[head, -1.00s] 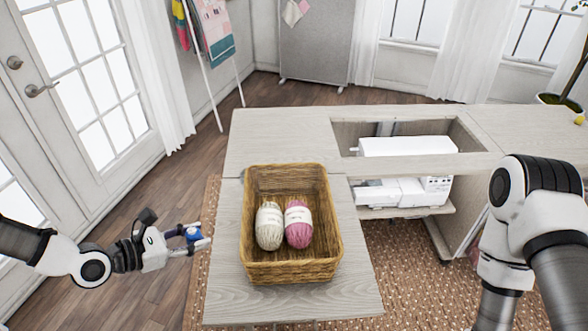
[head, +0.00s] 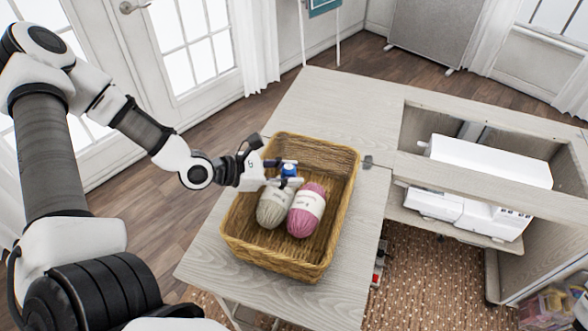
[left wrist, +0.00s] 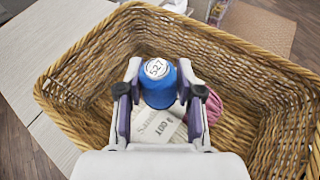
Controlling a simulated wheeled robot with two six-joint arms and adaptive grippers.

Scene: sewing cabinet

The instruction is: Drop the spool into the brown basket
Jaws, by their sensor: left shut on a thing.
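The blue spool (head: 289,170) has a pale top marked with a number, which shows in the left wrist view (left wrist: 158,72). My left gripper (head: 288,173) is shut on the spool and holds it over the inside of the brown basket (head: 235,241). The wicker basket's walls surround the spool in the left wrist view (left wrist: 95,75). A cream yarn ball (head: 274,207) and a pink yarn ball (head: 306,211) lie in the basket, partly hidden under the gripper. My right gripper is not in view.
The basket stands on the pale wooden cabinet leaf (head: 345,270). A white sewing machine (head: 490,165) sits in the cabinet opening to the right. The wooden top (head: 340,105) behind the basket is clear.

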